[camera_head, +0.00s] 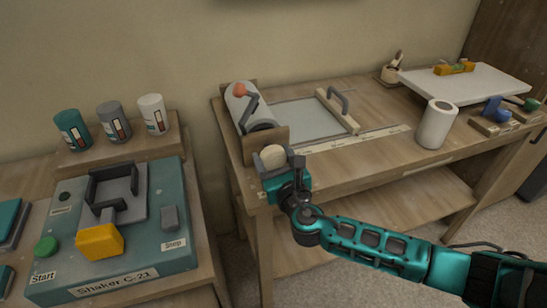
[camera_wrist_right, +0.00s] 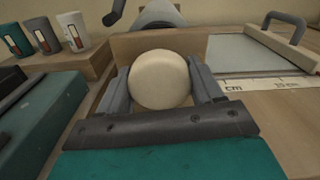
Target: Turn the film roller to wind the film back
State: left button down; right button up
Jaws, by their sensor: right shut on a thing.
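The film roller (camera_head: 240,103) is a pale cylinder between wooden end boards at the bench's left end. A dark crank with an orange knob (camera_head: 240,90) shows by it. A round cream knob (camera_head: 272,154) sits at the front board (camera_head: 262,140). My right gripper (camera_head: 283,163) is shut on this knob. In the right wrist view the cream knob (camera_wrist_right: 160,79) is between the two grey fingers, in front of the wooden board (camera_wrist_right: 190,43). A pale grey film sheet (camera_head: 300,119) lies flat right of the roller. My left gripper is not in view.
A bar with a dark handle (camera_head: 338,106) lies at the sheet's right edge, with a ruler strip (camera_head: 355,139) in front. A white roll (camera_head: 436,124) stands further right. The teal shaker (camera_head: 155,220) and several cans (camera_head: 113,122) stand left, across a gap.

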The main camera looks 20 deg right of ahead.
jog(key=shift+m, duration=0.4)
jog(key=m+b, duration=0.2)
jog(key=m, duration=0.2)
jog(key=shift+f+m, duration=0.15)
jog(key=shift+m, duration=0.15)
jog(key=m+b, duration=0.1)
jog(key=m, duration=0.2)
jog(key=shift+m, duration=0.3)
jog(key=shift+m+b, duration=0.35)
jog(key=shift+m, duration=1.45)
jog(key=m+b, duration=0.1)
jog(key=m, duration=0.1)
jog(key=shift+m, duration=0.4)
jog(key=m, duration=0.3)
jog(key=shift+m, duration=0.3)
jog(key=m, duration=0.4)
jog(key=shift+m, duration=0.4)
